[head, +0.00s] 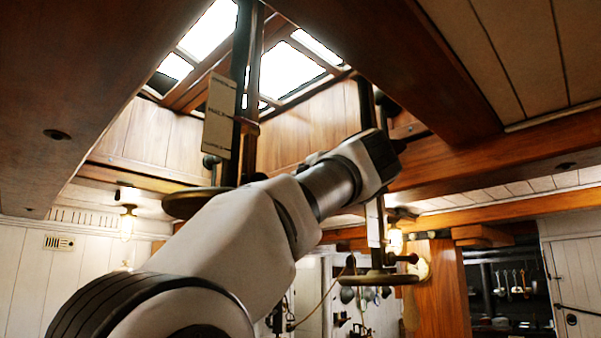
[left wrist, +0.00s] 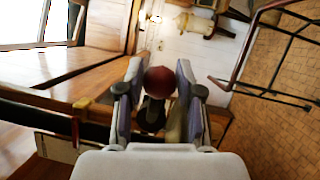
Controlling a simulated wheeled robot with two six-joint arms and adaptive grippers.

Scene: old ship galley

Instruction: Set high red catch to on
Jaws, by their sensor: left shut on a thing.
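The high red catch shows in the left wrist view as a round red knob (left wrist: 160,80) on a dark stem. My left gripper (left wrist: 158,72) is shut on it, with one finger on each side of the knob. The far end of the stem and its mount are mostly hidden behind the knob and the gripper. In the head view my left arm reaches up to the right toward the wooden beam under the skylight. There the arm's end hides the catch, and its setting cannot be told. My right gripper is in neither view.
A dark post with a pale label plate (head: 219,115) and a round dark disc (head: 196,202) hangs beside the arm. A second hanging disc (head: 377,277) is lower right. A wooden beam (head: 480,167) runs close by the wrist. The skylight (head: 292,72) opens above.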

